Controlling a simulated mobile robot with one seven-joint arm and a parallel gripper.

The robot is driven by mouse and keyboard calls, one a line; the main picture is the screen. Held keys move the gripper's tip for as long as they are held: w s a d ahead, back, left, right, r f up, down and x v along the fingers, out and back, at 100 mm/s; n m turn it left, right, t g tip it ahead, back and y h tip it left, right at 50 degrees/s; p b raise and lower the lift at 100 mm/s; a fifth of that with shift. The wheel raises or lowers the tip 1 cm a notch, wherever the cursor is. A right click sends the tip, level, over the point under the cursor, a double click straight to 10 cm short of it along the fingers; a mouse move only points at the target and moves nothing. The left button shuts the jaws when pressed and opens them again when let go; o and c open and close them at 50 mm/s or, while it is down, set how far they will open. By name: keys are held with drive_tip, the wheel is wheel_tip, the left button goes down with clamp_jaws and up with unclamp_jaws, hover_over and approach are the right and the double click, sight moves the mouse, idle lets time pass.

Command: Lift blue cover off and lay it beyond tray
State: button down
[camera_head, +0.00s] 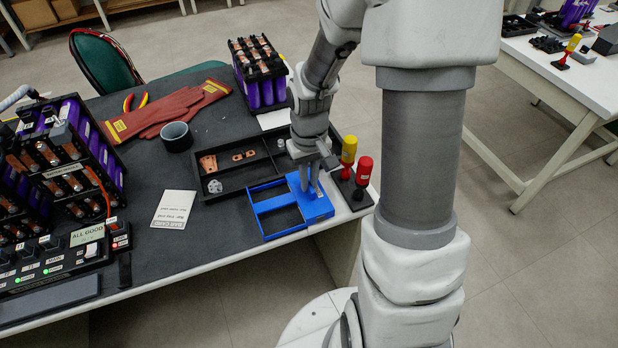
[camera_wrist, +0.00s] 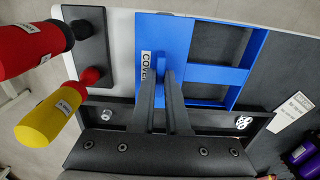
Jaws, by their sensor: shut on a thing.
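The blue cover (camera_head: 268,207) is a flat frame with open windows and a solid labelled end. It is at the near side of the black tray (camera_head: 225,195), by the table's front edge. My gripper (camera_head: 311,186) points down and is shut on the cover at its solid end. In the wrist view the fingers (camera_wrist: 168,78) close on the cover (camera_wrist: 207,73) beside its white label, partly hiding it. The tray shows below the cover there (camera_wrist: 262,116). I cannot tell whether the cover touches the table or hangs just above it.
Red (camera_head: 363,170) and yellow (camera_head: 348,150) handled tools stand on a dark base right of the cover. Copper pieces (camera_head: 208,163) lie in the tray. A paper card (camera_head: 174,209), black ring (camera_head: 176,136) and gloves (camera_head: 165,112) lie leftward. A purple battery pack (camera_head: 258,75) stands behind.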

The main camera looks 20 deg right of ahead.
drive_tip(key=shift+f+b, duration=0.35)
drive_tip(key=shift+f, duration=0.15)
idle(0.3)
drive_tip(key=c, duration=0.8)
unclamp_jaws()
drive_tip(key=shift+c, duration=0.2)
drive_tip(key=shift+r, duration=0.1)
wheel_tip(320, 180, up, 8)
drive_tip(key=p, duration=0.6)
drive_tip(key=shift+p, duration=0.35)
drive_tip(key=shift+r, duration=0.15)
drive_tip(key=s+a+r+t+p, duration=0.1)
drive_tip(key=s+r, duration=0.3)
drive_tip(key=r, duration=0.5)
drive_tip(key=s+a+r+t+p, duration=0.2)
drive_tip(key=s+r, duration=0.3)
drive_tip(key=r, duration=0.4)
drive_tip(key=s+a+r+t+p, duration=0.2)
drive_tip(key=s+r, duration=0.3)
drive_tip(key=r, duration=0.4)
drive_tip(key=shift+t+p, duration=0.3)
drive_tip(key=shift+p, duration=0.1)
